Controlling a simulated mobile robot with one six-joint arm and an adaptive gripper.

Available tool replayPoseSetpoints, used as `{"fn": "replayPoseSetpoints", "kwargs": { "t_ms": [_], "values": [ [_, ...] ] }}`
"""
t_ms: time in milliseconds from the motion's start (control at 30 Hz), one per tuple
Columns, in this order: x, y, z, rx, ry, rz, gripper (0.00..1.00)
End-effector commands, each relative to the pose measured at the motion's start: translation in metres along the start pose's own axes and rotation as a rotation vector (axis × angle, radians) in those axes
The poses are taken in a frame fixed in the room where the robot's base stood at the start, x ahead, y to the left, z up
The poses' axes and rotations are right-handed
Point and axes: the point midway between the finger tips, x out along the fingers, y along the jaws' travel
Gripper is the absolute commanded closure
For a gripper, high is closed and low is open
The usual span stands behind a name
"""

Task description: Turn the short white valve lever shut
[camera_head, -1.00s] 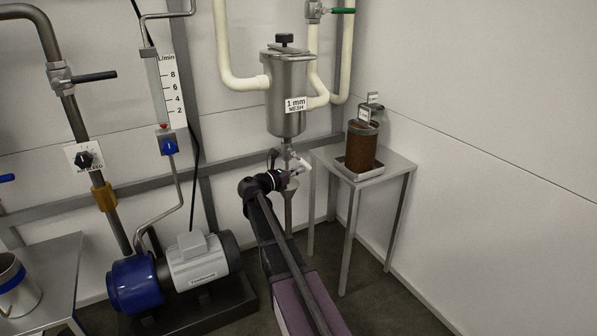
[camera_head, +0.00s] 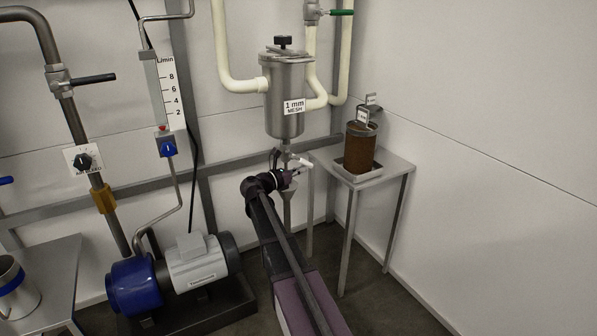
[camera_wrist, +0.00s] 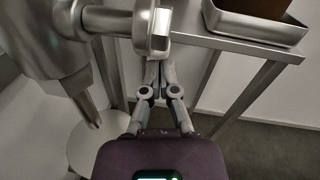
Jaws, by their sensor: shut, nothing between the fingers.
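The short white valve lever (camera_head: 302,162) sits on a small metal valve under the steel strainer (camera_head: 286,95). In the head view it points right and slightly down. In the wrist view the metal valve (camera_wrist: 100,20) is at the top, with the pale lever end (camera_wrist: 162,22) facing the camera. My gripper (camera_head: 296,173) is just below the lever in the head view. In the wrist view my gripper (camera_wrist: 156,72) has its fingers together and empty, their tips just under the lever end. I cannot tell whether they touch it.
A steel side table (camera_head: 392,167) stands right of the valve, holding a tray (camera_head: 340,168) with a brown-filled jar (camera_head: 360,148). A blue and grey pump (camera_head: 195,262) is at lower left. Open floor lies to the right.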

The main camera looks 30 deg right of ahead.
Motion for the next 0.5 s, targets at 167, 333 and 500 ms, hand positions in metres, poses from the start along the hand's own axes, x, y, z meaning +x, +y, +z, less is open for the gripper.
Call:
{"fn": "replayPoseSetpoints", "kwargs": {
  "t_ms": [167,333,500],
  "values": [
    [0.009,-0.002,0.005,0.000,-0.001,-0.002,1.00],
    [0.013,-0.004,0.009,0.000,-0.001,-0.003,1.00],
    [0.016,-0.004,0.011,0.000,-0.001,-0.002,1.00]
  ]
}}
